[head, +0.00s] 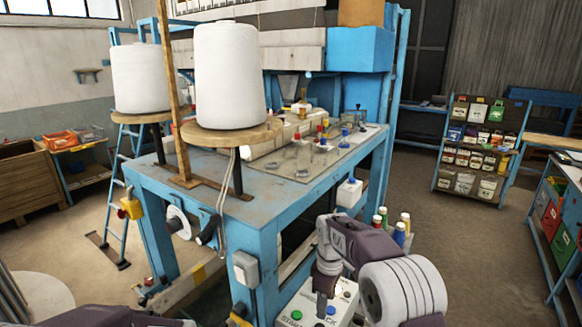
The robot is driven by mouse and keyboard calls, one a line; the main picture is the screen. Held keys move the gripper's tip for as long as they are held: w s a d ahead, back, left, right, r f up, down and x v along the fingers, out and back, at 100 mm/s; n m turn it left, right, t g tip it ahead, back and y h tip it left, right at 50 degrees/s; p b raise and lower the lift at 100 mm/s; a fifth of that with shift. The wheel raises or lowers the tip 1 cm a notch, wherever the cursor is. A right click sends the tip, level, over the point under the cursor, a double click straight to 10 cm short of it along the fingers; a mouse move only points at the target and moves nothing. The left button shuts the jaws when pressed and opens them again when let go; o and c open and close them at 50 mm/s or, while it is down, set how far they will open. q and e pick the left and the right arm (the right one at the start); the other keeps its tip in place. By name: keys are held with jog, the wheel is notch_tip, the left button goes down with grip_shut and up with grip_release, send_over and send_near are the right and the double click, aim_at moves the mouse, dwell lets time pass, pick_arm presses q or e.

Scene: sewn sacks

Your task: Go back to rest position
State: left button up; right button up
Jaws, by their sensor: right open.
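My right arm comes in from the lower right and bends down. Its gripper (323,304) points downward over a white button box (343,312) at the bottom centre. The gripper is open and I see nothing held in it. Its small fingertips lie close in front of the box; I cannot tell whether they touch it. The box has green, blue and red buttons and partly hidden lettering. Only a dark link of my left arm shows along the bottom left edge; its gripper is out of the picture.
A blue sewing machine table (260,215) stands ahead, carrying large white thread cones (230,75) on round wooden discs. Several coloured bottles (399,234) stand beside my right arm. A rack of bags (476,150) and a blue bench (555,220) are at right. Floor between is clear.

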pick_arm(q)
notch_tip(320, 180, down, 10)
jog(key=w+b, duration=0.1)
jog(key=b, duration=0.7)
jog(key=shift+w+r, duration=0.2)
jog(key=shift+w, duration=0.05)
pick_arm(e)
jog(key=s+d+f+m, duration=0.4)
jog(key=s+f+m, duration=0.2)
jog(key=s, duration=0.4)
jog(key=s+d+f+m+t, duration=0.1)
jog(key=s+d+f+m, duration=0.3)
jog(key=s+f+m, duration=0.3)
jog(key=s, duration=0.3)
jog(key=shift+s+d, duration=0.15)
jog(key=shift+s, duration=0.1)
